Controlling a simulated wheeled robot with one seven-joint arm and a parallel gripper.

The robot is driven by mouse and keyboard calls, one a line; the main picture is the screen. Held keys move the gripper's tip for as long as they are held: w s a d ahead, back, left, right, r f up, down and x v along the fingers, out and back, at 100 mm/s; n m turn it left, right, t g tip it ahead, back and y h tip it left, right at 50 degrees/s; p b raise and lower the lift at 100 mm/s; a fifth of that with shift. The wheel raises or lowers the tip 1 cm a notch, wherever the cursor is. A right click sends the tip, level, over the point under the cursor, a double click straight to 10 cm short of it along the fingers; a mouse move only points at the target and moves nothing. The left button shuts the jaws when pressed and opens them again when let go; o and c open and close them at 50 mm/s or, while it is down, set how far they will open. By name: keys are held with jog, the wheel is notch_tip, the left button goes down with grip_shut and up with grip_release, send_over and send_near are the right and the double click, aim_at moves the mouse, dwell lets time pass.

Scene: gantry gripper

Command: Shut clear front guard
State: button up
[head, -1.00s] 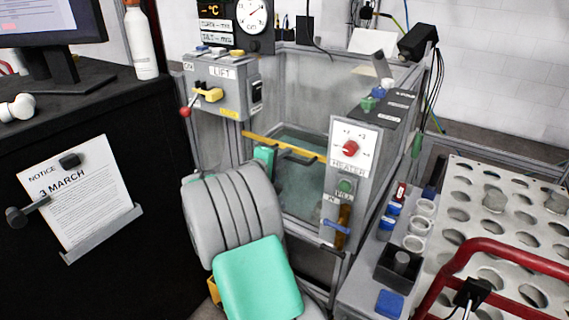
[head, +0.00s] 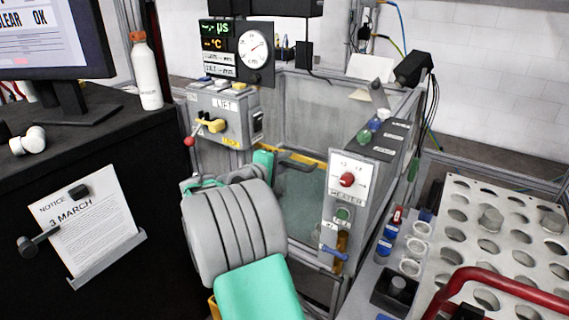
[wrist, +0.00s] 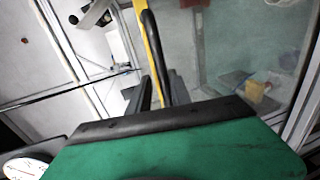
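The clear front guard (head: 300,212) is a see-through pane at the front of the grey-framed tank, with a yellow edge strip (head: 301,158). In the wrist view the yellow strip (wrist: 151,40) and a dark bar beside it run up from my fingers, and a clear pane (wrist: 240,50) lies to the right. My gripper (head: 292,160), dark-fingered with a green body, is at the yellow strip. In the wrist view the green body hides much of the foreground, and whether the fingers (wrist: 160,90) grip the bar is unclear.
The LIFT box (head: 225,117) with a yellow lever stands left of the tank, the HEATER panel (head: 347,185) right of it. A perforated plate (head: 490,205) and red rail (head: 505,280) are at the right. A black desk (head: 110,160) stands left.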

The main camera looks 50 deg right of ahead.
jog(key=shift+o, duration=1.3)
jog(key=shift+f, duration=0.1)
jog(key=shift+a, duration=0.1)
jog(key=v, duration=0.7)
jog(key=shift+a, duration=0.3)
